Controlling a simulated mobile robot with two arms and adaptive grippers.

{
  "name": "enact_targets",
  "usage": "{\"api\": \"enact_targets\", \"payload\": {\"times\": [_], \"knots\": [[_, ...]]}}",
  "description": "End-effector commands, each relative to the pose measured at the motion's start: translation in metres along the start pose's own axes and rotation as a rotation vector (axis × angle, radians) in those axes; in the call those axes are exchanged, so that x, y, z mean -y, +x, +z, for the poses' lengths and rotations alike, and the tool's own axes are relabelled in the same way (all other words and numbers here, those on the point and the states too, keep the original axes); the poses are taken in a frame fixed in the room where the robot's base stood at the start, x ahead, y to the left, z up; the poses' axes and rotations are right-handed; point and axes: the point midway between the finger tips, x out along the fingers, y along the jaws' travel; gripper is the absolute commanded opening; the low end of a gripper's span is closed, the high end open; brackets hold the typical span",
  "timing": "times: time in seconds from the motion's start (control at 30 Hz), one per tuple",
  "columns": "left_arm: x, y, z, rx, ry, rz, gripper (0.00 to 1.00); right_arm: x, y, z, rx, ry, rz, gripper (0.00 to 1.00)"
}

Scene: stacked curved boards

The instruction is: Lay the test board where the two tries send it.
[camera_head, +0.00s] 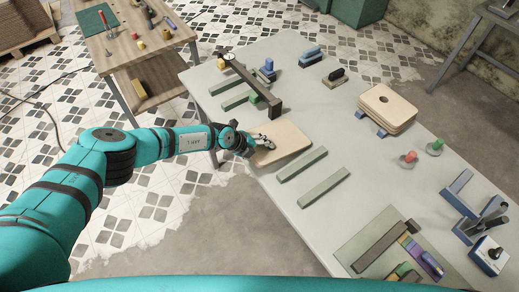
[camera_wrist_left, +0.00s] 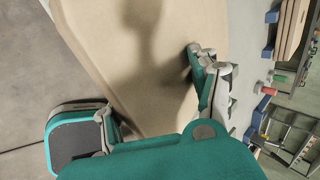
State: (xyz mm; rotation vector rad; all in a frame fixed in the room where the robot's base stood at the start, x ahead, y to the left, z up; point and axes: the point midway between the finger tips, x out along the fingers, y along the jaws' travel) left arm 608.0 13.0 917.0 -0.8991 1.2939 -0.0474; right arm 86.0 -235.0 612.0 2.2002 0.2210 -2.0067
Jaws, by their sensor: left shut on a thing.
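A pale wooden board (camera_head: 288,146) is at the table's near edge, between two pairs of green rails. My left gripper (camera_head: 265,141) is shut on its near left part. In the left wrist view the board (camera_wrist_left: 155,60) fills the middle, with a gripper finger on either side of its edge. I cannot tell whether the board touches the table. A stack of pale boards (camera_head: 388,104) with a dark hole in the top sits farther right on blue supports. The near rails (camera_head: 303,163) lie bare right of the held board. My right gripper is not in view.
Red (camera_head: 408,157) and green (camera_head: 435,146) knobs stand right of the stack. Blue fixtures (camera_head: 460,190) and a green mat (camera_head: 385,245) with tools occupy the right end. The table's middle is clear.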

Motion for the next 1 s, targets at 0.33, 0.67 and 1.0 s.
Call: {"api": "enact_targets", "payload": {"times": [0.33, 0.67, 1.0], "knots": [[-0.0003, -0.0014, 0.0004, 0.0, 0.002, 0.001, 0.55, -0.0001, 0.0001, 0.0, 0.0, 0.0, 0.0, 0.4], [0.0, -0.0059, -0.0002, 0.0, 0.001, 0.0, 0.55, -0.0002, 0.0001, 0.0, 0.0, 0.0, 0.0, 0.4], [0.0004, -0.0067, 0.0, 0.0, 0.001, -0.001, 0.55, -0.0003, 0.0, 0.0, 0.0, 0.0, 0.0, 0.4]]}}
